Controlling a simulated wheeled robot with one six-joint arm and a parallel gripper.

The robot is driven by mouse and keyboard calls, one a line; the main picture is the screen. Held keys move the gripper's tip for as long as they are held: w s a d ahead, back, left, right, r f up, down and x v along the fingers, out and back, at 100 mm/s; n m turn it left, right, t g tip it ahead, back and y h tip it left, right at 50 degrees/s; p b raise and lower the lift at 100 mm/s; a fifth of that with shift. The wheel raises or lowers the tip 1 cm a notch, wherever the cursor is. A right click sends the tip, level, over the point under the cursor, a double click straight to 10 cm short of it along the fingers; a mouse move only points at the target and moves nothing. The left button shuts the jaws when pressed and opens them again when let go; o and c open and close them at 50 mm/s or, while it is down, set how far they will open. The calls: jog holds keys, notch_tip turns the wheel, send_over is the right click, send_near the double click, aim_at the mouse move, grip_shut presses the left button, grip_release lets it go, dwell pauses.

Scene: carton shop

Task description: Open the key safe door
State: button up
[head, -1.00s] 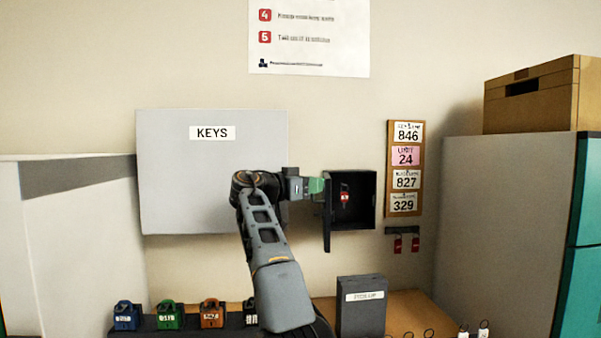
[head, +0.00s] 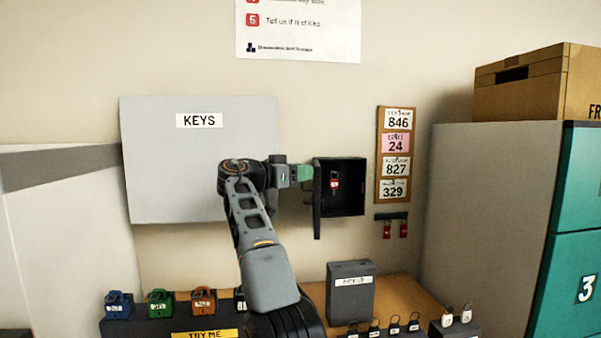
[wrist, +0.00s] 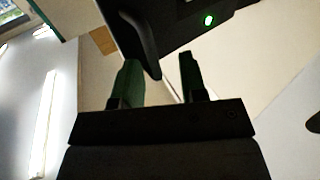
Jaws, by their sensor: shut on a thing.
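The key safe (head: 349,176) is a small dark box on the wall in the head view, right of the grey KEYS cabinet. Its door (head: 317,215) stands swung out from the left side, showing the inside, where a red item (head: 334,182) hangs. My gripper (head: 305,173) is at the door's outer face. In the wrist view its two green fingers (wrist: 158,80) stand either side of a dark, rounded part (wrist: 143,40) of the door, probably its handle. The exact contact is hard to see. A green light (wrist: 208,20) glows on a dark surface there.
The KEYS cabinet (head: 200,160) is behind my arm. A number board (head: 394,155) and red tags (head: 391,224) hang right of the safe. Below are a grey PICK UP box (head: 350,295) and several coloured padlocks. A tall grey cabinet (head: 490,220) bounds the right.

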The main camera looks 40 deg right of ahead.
jog(key=shift+w+f, duration=0.15)
jog(key=shift+f, duration=0.05)
jog(key=a, duration=1.3)
jog(key=shift+w+a+r, duration=0.15)
jog(key=shift+w+a, duration=0.2)
jog(key=shift+a, duration=0.05)
jog(key=s+a+f+n+t+y+p, duration=0.1)
jog(key=s+f+n+t+y, duration=0.2)
jog(key=f+n, duration=0.4)
jog(key=s+a+f+n+t+y+p, duration=0.1)
jog(key=s+f+n+t+y+p, duration=0.1)
jog(key=f+n+y, duration=0.4)
jog(key=s+a+f+n+y+p, duration=0.1)
jog(key=s+a+f+n+y, duration=0.2)
jog(key=s+f, duration=0.6)
jog(key=s+a+f+n+y+p, duration=0.1)
jog(key=s+a+f+n+y, duration=0.2)
jog(key=s+a+f+y, duration=0.3)
jog(key=s+a+f, duration=0.1)
jog(key=s+f, duration=0.2)
jog(key=f, duration=0.3)
jog(key=shift+s+a, duration=0.15)
jog(key=shift+a, duration=0.25)
